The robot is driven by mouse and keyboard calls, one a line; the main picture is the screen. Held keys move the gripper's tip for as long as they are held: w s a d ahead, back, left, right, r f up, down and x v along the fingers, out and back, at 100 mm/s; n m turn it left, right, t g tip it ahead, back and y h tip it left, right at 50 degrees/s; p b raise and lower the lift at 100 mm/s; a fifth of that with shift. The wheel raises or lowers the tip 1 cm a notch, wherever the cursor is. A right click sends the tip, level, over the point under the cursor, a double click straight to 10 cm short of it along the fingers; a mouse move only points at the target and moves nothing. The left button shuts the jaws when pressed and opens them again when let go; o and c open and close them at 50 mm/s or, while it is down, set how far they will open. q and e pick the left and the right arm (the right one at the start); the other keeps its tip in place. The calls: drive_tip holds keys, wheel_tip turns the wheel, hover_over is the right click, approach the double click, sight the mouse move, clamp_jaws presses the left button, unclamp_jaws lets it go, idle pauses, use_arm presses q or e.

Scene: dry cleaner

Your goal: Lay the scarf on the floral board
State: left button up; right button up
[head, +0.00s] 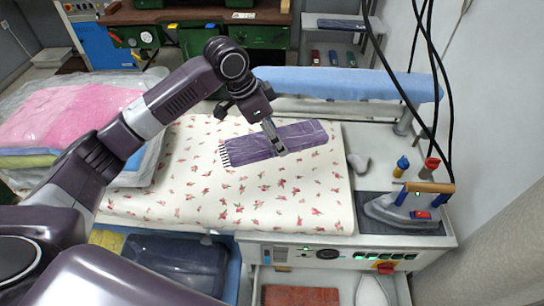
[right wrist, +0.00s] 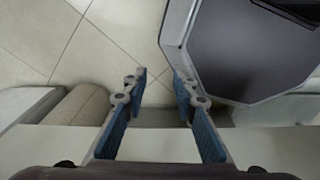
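The scarf (head: 302,136) is a folded purple strip with a dark fringe at its left end. In the head view it is over the middle right of the cream floral board (head: 215,200), its long side running left to right. I cannot tell whether it rests fully on the board. My left gripper (head: 274,140) reaches down onto the scarf's middle, its fingers crossing the strip. I cannot see whether they pinch it, and they hide part of it. My right gripper (right wrist: 160,78) is open and empty in the right wrist view, with its blue-padded fingers apart.
An iron (head: 400,208) stands on a dark rest right of the board, near two small bottles (head: 402,166). A blue padded board (head: 340,82) lies behind. Bagged pink laundry (head: 70,115) is stacked at left. The right wrist view shows tiled floor (right wrist: 120,30).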

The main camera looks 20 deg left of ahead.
sight(261, 143)
use_arm(q)
wheel_tip(261, 143, down, 10)
drive_tip(key=shift+f+p, duration=0.1)
drive_tip(key=shift+p, duration=0.65)
drive_tip(key=o, duration=1.2)
drive_tip(key=shift+f, duration=0.1)
drive_tip(key=shift+a+r, duration=0.2)
drive_tip(key=shift+r, duration=0.35)
drive_tip(key=b+v, duration=0.2)
drive_tip(key=v, duration=0.9)
drive_tip(key=shift+s, duration=0.15)
